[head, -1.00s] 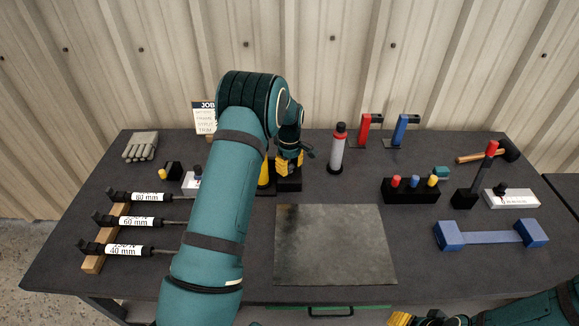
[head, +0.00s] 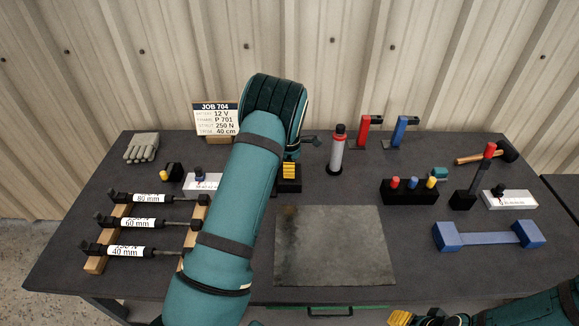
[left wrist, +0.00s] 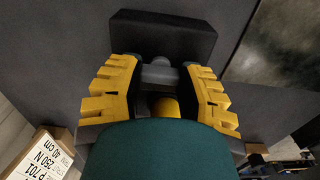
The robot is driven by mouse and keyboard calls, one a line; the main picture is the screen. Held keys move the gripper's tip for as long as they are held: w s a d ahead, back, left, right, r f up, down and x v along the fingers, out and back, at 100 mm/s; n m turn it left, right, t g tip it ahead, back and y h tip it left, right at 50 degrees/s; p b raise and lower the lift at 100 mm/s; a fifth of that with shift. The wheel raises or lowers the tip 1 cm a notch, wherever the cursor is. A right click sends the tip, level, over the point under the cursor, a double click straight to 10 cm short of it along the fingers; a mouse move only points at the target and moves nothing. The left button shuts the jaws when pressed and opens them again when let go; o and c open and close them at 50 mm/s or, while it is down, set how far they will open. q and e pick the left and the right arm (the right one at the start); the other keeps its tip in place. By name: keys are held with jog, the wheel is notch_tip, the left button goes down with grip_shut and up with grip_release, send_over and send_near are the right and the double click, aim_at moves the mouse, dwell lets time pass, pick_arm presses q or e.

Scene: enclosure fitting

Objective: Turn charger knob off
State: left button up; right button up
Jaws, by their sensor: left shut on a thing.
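My left gripper (head: 290,170) reaches to the back middle of the bench, mostly hidden behind its own arm in the head view. In the left wrist view its two yellow fingers (left wrist: 160,73) are closed around a grey round piece (left wrist: 158,74) beside a black block (left wrist: 163,32). A yellow rounded part (left wrist: 165,106) shows between the fingers. I cannot tell whether the grey piece is the charger knob. White labelled boxes with dark knobs stand at left (head: 203,185) and right (head: 512,200); their labels are unreadable. My right gripper (head: 400,319) is at the bottom edge, partly cut off.
A metal plate (head: 335,245) lies mid-bench. Labelled bar tools (head: 125,223) rest at left. A grey-and-red bottle (head: 337,150), red and blue clamps (head: 400,130), a black block with coloured knobs (head: 411,191) and a blue bar (head: 489,235) are at right. The job card (head: 215,115) stands behind.

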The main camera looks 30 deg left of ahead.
pick_arm(q)
jog(key=shift+n, duration=0.3)
jog(key=o, duration=1.2)
jog(key=shift+r, duration=0.1)
notch_tip(320, 180, up, 12)
jog(key=shift+s+f, duration=0.1)
jog(key=shift+f, duration=0.1)
